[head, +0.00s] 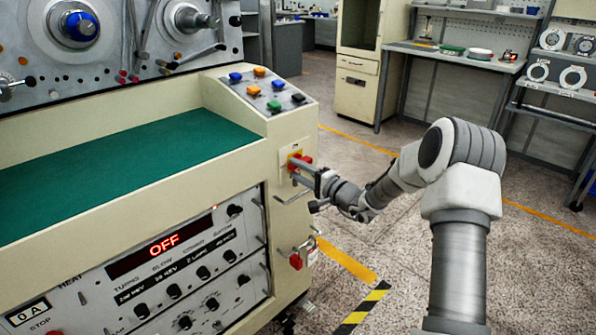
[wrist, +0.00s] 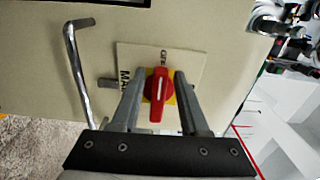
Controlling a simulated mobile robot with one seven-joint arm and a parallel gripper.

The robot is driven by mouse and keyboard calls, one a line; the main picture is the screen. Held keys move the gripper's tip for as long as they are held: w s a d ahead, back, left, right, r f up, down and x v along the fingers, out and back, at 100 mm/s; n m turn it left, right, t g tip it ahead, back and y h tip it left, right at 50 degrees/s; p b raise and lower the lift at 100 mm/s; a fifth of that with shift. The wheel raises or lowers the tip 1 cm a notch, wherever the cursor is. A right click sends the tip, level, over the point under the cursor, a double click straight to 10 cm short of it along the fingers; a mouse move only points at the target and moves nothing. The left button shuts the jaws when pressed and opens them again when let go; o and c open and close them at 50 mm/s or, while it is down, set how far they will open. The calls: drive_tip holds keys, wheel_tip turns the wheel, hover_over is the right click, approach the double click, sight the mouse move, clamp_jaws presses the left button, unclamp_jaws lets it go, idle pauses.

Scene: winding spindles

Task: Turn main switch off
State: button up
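The main switch is a red rotary knob (wrist: 157,86) on a yellow plate, set on a pale label plate on the machine's end panel. In the wrist view its handle runs nearly up and down, with a white mark towards the lettering at the top, which looks like "OFF". "MA…" shows at its left, partly hidden by a finger. The switch (head: 299,161) is also in the head view. My gripper (wrist: 158,92) is open, one finger on each side of the knob, with gaps visible. In the head view my gripper (head: 306,173) reaches the panel from the right.
The machine's display (head: 163,246) reads "OFF" in red. A bent metal handle (wrist: 76,65) sticks out left of the switch. A red part (head: 296,261) sits lower on the panel. Coloured buttons (head: 265,90) are above. The floor to the right is free.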

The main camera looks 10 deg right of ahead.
drive_tip(key=shift+o, duration=0.3)
drive_tip(key=p+v, duration=0.3)
drive_tip(key=v, duration=1.4)
drive_tip(key=shift+s+d, duration=0.15)
drive_tip(key=shift+s, duration=0.05)
drive_tip(key=shift+r, duration=0.1)
